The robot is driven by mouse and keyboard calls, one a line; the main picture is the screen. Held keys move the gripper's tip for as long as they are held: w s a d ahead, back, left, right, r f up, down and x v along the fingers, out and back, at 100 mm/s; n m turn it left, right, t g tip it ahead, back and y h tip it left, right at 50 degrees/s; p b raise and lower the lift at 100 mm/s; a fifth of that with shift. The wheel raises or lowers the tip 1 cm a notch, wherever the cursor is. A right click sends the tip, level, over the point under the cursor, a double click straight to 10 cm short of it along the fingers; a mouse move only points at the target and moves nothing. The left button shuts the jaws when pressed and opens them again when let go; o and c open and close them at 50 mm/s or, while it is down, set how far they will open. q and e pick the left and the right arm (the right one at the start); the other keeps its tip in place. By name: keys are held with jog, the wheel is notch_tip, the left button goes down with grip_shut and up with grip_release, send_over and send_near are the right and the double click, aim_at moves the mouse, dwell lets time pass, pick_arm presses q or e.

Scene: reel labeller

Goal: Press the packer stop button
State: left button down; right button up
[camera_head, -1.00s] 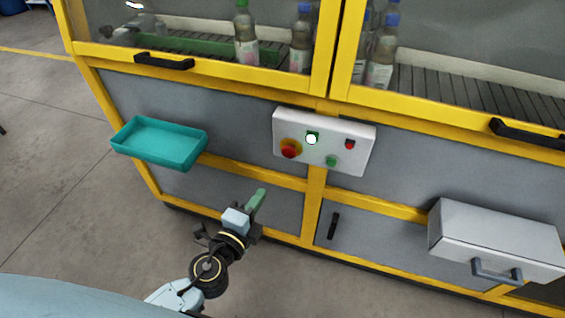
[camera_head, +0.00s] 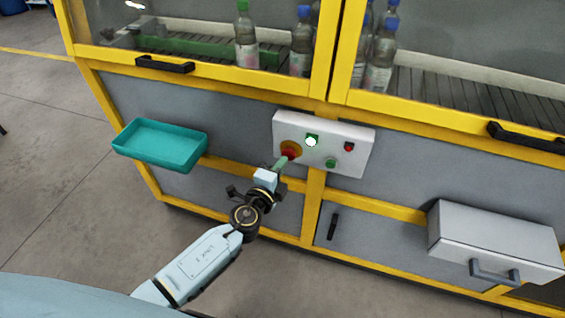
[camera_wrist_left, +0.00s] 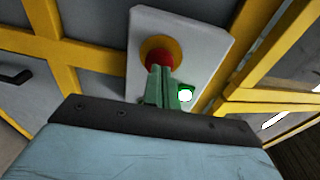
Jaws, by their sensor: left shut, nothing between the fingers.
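The white control panel (camera_head: 357,160) is fixed to the machine's yellow frame. On its left is a red mushroom button (camera_head: 292,152) on a yellow disc. A white-lit green control (camera_head: 311,141), a small red button (camera_head: 349,147) and a green button (camera_head: 331,163) sit to its right. My left gripper (camera_head: 281,163) is shut and empty, its green fingertips at the lower left of the red mushroom button, overlapping it in view. In the left wrist view the fingers (camera_wrist_left: 160,88) are right in front of the red button (camera_wrist_left: 158,58); contact cannot be told. My right gripper is not in view.
A teal tray (camera_head: 160,145) is mounted left of the panel. A grey box with a handle (camera_head: 497,240) juts out at the lower right. Bottles (camera_head: 246,40) stand behind the windows above. The floor in front is clear.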

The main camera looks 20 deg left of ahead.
pick_arm(q)
jog(key=shift+w, duration=0.55)
jog(key=shift+w+d+r+b, duration=0.1)
jog(key=shift+w+r+b, duration=0.1)
jog(key=shift+w+b, duration=0.45)
jog(key=shift+w, duration=0.1)
jog(key=shift+s, duration=0.5)
jog(key=s+a, duration=0.1)
jog(key=s, duration=1.2)
jog(key=shift+a+r, duration=0.3)
jog(key=shift+a, duration=0.1)
jog(key=shift+s, duration=0.15)
